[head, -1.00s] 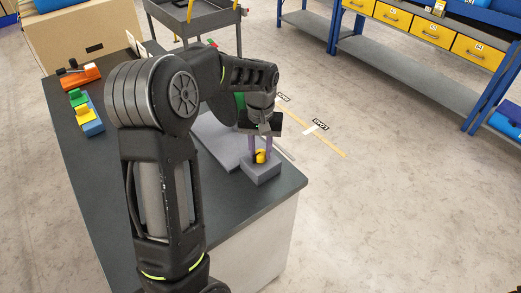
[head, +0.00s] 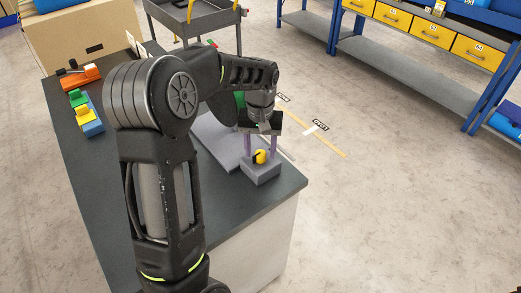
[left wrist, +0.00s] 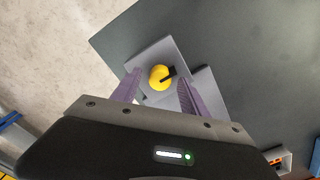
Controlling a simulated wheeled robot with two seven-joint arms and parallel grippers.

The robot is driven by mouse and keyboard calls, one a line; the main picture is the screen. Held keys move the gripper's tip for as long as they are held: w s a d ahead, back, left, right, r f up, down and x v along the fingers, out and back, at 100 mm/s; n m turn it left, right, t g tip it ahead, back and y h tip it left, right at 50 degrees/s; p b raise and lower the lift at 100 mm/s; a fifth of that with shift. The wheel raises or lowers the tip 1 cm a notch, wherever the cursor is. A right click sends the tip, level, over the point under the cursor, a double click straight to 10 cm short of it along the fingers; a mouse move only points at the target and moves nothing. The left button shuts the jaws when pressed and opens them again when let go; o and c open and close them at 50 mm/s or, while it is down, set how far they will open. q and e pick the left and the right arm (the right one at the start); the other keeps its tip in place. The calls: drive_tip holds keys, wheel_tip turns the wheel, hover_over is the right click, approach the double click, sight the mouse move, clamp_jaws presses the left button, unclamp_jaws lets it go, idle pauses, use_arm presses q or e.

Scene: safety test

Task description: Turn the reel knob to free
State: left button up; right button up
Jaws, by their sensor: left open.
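A yellow round knob (head: 260,156) with a black pointer sits on a small grey block (head: 262,173) near the table's front right corner. In the left wrist view, the knob (left wrist: 156,80) shows its pointer aimed to the right and slightly up. My left gripper (head: 260,150) is above the block, pointing down and open. Its purple fingers stand on either side of the knob, with gaps showing. In the left wrist view, the left gripper (left wrist: 158,82) frames the knob between its fingertips. Something green (head: 240,99), perhaps the reel, is mostly hidden behind my left arm. My right gripper is out of view.
A grey plate (head: 221,145) lies on the dark table (head: 105,185) next to the block. An orange thing (head: 79,76) and blue, green and yellow blocks (head: 92,126) lie at the table's left. A dark cart (head: 200,22) stands behind.

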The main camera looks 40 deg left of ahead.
sight(261, 153)
use_arm(q)
wheel_tip(261, 153, up, 7)
drive_tip(key=shift+r+b, duration=0.2)
drive_tip(key=shift+b, duration=0.1)
idle(0.5)
